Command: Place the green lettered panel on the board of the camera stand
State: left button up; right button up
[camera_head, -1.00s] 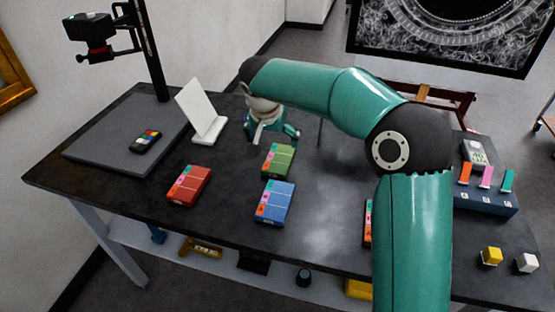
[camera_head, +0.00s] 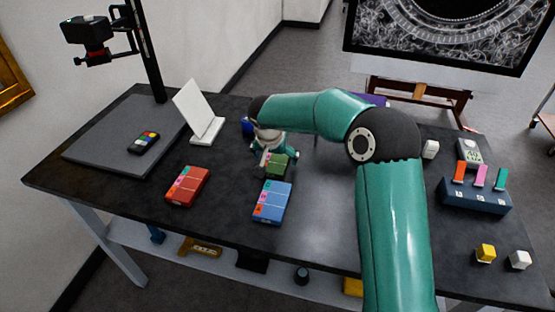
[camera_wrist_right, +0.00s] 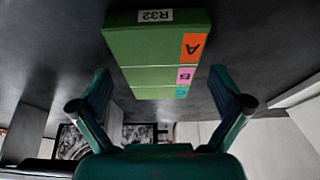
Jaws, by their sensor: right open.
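The green lettered panel (camera_head: 277,168) lies on the dark table behind the blue panel, its far part hidden by my right gripper (camera_head: 276,157). In the right wrist view the green panel (camera_wrist_right: 150,48) shows an R32 label and orange A, pink B and teal C tabs. My right gripper (camera_wrist_right: 158,82) is open there, its fingers spread to either side of the panel's lower end with gaps visible. The camera stand's grey board (camera_head: 105,155) is at the table's left, under the camera (camera_head: 88,29). My left gripper is not in view.
A colour chart (camera_head: 145,142) lies on the board. A white tilted card (camera_head: 193,105) stands beside it. Red (camera_head: 187,187) and blue (camera_head: 272,202) panels lie in front. A blue rack (camera_head: 475,194) and yellow (camera_head: 486,253) and white (camera_head: 520,259) cubes are at right.

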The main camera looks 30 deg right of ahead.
jog(key=shift+c, duration=0.2)
jog(key=c, duration=1.3)
jog(key=shift+r, duration=0.1)
